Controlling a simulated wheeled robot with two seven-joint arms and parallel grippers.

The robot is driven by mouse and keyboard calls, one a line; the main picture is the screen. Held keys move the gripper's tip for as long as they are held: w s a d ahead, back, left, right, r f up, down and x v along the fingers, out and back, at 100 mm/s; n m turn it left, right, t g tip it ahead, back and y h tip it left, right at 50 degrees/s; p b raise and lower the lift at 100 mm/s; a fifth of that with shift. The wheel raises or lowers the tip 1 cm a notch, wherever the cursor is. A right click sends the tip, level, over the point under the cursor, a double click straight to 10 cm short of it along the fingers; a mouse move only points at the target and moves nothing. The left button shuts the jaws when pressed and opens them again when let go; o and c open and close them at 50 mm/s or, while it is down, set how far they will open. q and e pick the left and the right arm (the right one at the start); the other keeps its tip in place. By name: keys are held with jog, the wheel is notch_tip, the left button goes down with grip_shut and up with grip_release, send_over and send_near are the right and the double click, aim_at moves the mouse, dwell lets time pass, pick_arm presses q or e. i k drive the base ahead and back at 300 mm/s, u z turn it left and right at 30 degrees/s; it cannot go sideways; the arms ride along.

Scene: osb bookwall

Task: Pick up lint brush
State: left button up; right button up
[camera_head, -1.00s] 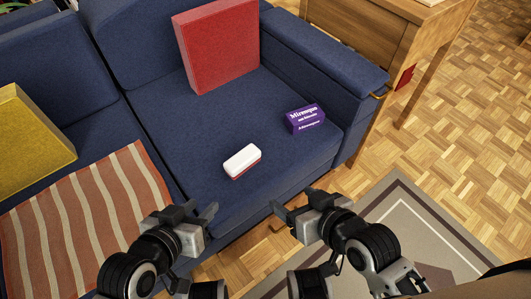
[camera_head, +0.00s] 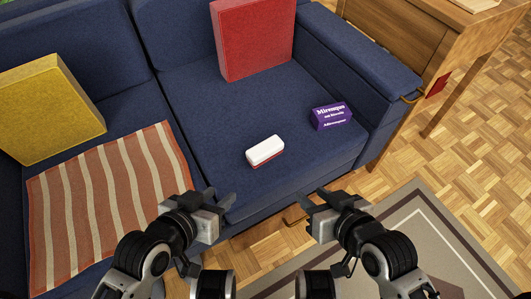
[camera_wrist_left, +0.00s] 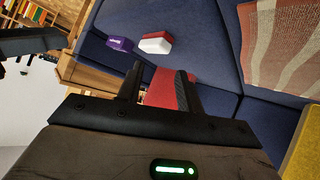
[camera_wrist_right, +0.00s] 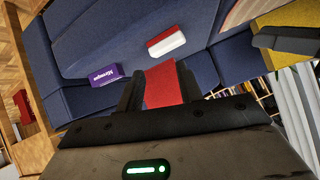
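The white block with a red underside, which I take for the lint brush (camera_head: 265,150), lies on the blue sofa seat, near its front edge. It also shows in the left wrist view (camera_wrist_left: 156,43) and the right wrist view (camera_wrist_right: 167,43). My left gripper (camera_head: 221,197) is in front of the sofa, below and left of the brush in the head view. My right gripper (camera_head: 313,196) is below and right of it. Both have their fingers apart with nothing between them, and neither touches the brush.
A purple box (camera_head: 331,117) lies right of the brush on the sofa seat (camera_head: 210,125). A red cushion (camera_head: 253,40) leans behind. A striped cloth (camera_head: 110,205) and yellow cushion (camera_head: 50,108) are left. A wooden desk (camera_head: 440,50) stands beyond the sofa arm.

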aim_at(259, 154)
jog(key=k, duration=0.45)
jog(key=z, duration=1.1)
jog(key=i, duration=0.6)
jog(key=u, duration=0.45)
